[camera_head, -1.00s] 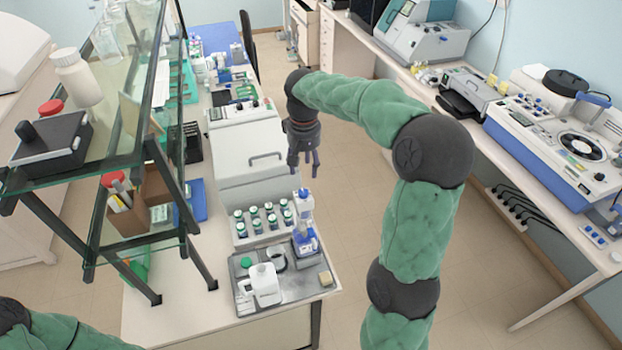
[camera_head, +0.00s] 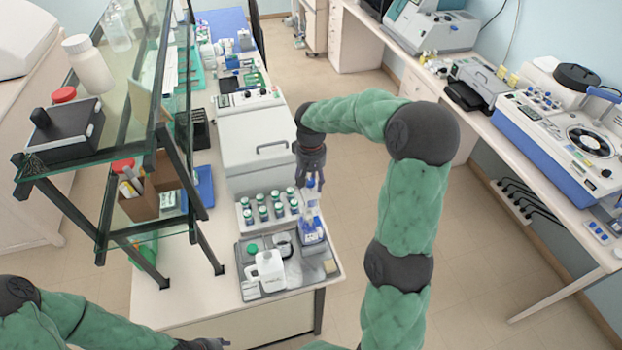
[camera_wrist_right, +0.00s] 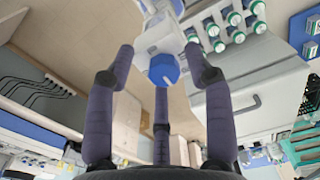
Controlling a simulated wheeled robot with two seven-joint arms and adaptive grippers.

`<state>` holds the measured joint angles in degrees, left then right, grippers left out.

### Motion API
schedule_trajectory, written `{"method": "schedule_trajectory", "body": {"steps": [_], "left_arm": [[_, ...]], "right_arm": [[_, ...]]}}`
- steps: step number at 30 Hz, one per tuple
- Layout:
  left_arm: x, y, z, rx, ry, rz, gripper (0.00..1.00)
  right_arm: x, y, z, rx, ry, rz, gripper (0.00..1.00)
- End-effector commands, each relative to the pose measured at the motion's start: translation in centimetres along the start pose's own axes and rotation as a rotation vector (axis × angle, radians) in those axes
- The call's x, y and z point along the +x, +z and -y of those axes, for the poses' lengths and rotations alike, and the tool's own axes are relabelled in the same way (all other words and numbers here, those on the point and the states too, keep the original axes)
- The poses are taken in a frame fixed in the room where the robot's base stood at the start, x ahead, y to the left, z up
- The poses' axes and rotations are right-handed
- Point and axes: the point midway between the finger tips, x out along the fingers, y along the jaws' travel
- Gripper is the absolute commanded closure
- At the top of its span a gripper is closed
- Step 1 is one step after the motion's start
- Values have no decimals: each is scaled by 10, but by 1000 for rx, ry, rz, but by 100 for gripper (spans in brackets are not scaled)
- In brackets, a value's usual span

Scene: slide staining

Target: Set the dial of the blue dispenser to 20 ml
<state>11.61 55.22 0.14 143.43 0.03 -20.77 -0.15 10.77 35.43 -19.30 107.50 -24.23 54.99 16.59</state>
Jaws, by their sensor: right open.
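The blue dispenser (camera_head: 312,232) stands on the grey tray at the right end of the bench, a clear and blue bottle with a white upper part. In the right wrist view its white head (camera_wrist_right: 157,36) carries a blue dial (camera_wrist_right: 164,69). My right gripper (camera_head: 313,180) is just above the dispenser. In the right wrist view the fingers of my right gripper (camera_wrist_right: 160,72) are spread, with the dial showing between the fingertips; contact cannot be told. No number on the dial can be read. My left gripper (camera_head: 205,343) shows only partly at the bottom edge.
The grey tray (camera_head: 327,270) also holds a white jug (camera_head: 267,271) and a green-capped item. Several green-capped bottles stand in a rack (camera_head: 243,222) behind it. A white box-like machine (camera_head: 255,150) stands farther back. A glass shelf is at the left; floor is open at the right.

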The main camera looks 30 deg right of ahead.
Motion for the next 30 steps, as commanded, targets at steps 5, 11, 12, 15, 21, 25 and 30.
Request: {"method": "schedule_trajectory", "body": {"steps": [5, 11, 12, 15, 21, 25, 30], "left_arm": [[0, 0, 0, 0, 0, 0, 60], [0, 0, 0, 0, 0, 0, 60], [0, 0, 0, 0, 0, 0, 60], [0, 0, 0, 0, 0, 0, 60], [1, 0, 0, 0, 0, 0, 60], [3, 0, 1, 0, 0, 0, 60], [5, 0, 2, 0, 0, 0, 60]], "right_arm": [[0, 0, 0, 0, 0, 0, 53], [0, 0, 0, -1, 0, 0, 100], [0, 0, 0, -1, 0, 0, 100], [0, 0, 0, -2, 0, 1, 100], [0, 0, 0, -33, 0, 2, 100], [1, 0, 0, -90, 0, 2, 100], [1, 0, -1, -209, 0, 2, 100]]}}
